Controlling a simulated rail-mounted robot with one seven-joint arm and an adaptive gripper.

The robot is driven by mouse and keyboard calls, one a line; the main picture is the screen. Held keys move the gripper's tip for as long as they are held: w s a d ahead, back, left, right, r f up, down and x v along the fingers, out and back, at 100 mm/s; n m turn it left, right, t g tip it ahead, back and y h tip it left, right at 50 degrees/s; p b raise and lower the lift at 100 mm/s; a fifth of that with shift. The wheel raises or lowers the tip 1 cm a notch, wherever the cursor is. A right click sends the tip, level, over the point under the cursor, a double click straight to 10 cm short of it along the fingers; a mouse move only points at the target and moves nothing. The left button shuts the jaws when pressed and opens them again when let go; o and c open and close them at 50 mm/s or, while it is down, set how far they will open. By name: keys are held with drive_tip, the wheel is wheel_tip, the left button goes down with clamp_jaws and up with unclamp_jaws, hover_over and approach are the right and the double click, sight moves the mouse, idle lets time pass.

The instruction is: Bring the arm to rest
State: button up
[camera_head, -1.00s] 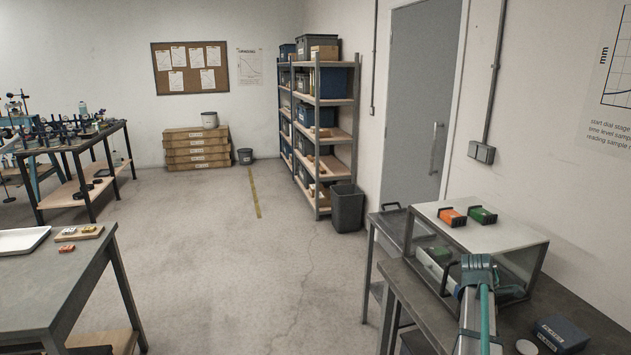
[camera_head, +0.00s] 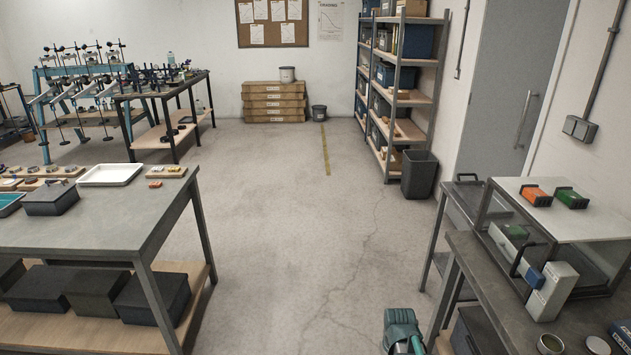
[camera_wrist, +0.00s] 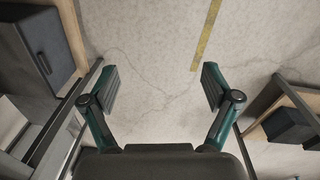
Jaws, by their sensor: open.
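My gripper (camera_wrist: 157,92) shows in the wrist view with its two green fingers spread wide and nothing between them. Bare floor lies beyond the fingers. In the head view a green and dark part of my arm (camera_head: 403,328) shows at the bottom, in the gap between the left table and the right bench. The fingertips cannot be made out there.
A grey table (camera_head: 120,212) with boxes on its lower shelf stands at left. A dark bench (camera_head: 490,262) with a clear-sided case (camera_head: 606,221) stands at right. A waste bin (camera_head: 419,176) is by the shelving (camera_head: 410,75). The floor (camera_head: 290,240) between is clear.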

drive_tip(key=s+a+f+m, duration=0.2)
drive_tip(key=s+a+f, duration=0.15)
drive_tip(key=a, duration=0.25)
drive_tip(key=s+f+g, duration=0.2)
drive_tip(key=s+f, duration=0.3)
drive_tip(key=s, duration=0.4)
drive_tip(key=s+f+g, duration=0.2)
drive_tip(key=s+f, duration=0.4)
drive_tip(key=s, duration=0.4)
drive_tip(key=s+f+g, duration=0.3)
drive_tip(key=s+f, duration=0.3)
drive_tip(key=s, duration=0.4)
drive_tip(key=shift+d+y, duration=0.3)
drive_tip(key=shift+d, duration=0.05)
